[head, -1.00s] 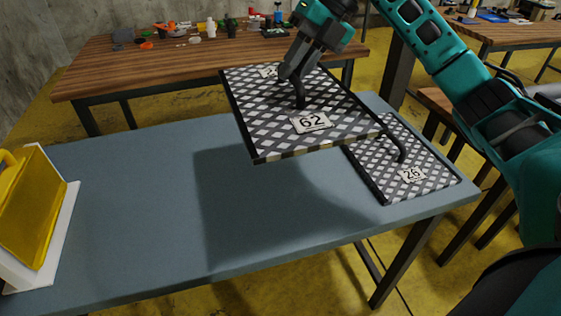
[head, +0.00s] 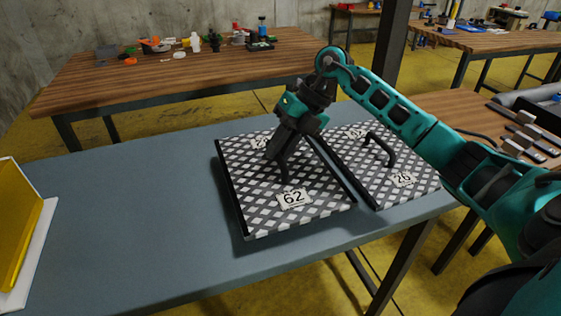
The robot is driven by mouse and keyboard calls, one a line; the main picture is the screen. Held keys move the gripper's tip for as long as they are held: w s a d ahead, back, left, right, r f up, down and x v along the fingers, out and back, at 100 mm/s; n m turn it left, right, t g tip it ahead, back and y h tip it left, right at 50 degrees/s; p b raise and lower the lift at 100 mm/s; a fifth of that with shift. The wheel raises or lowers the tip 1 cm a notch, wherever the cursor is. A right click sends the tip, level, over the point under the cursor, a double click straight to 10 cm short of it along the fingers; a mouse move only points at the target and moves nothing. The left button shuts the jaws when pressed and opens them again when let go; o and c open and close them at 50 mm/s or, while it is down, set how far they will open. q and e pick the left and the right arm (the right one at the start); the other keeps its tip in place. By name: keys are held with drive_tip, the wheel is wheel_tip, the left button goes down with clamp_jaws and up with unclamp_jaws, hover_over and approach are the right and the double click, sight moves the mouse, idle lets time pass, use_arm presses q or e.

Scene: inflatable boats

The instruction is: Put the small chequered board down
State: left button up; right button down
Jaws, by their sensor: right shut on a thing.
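A chequered board marked 62 (head: 255,205) is level, on or just above the blue-grey table (head: 130,220); I cannot tell whether it touches all along. A dark shadow shows along its front edge. My right gripper (head: 281,165) is shut on the board's dark handle near its middle and hides part of the handle. A second chequered board marked 26 (head: 405,195) lies flat on the table just to the right, with its own dark arched handle free. The two boards are close side by side. My left gripper is not in view.
A yellow thing with a white base (head: 22,245) stands at the table's left end. The table's left and middle are clear. A wooden bench (head: 200,75) with small items stands behind. Another wooden table (head: 450,120) with metal parts is at the right.

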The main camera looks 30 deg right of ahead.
sight(276, 167)
wheel_tip(276, 167, down, 4)
drive_tip(key=shift+r+b, duration=0.25)
drive_tip(key=shift+b, duration=0.05)
drive_tip(key=c, duration=1.1)
unclamp_jaws()
drive_tip(key=p+v, duration=0.1)
drive_tip(key=v, duration=1.1)
drive_tip(key=shift+p, duration=0.35)
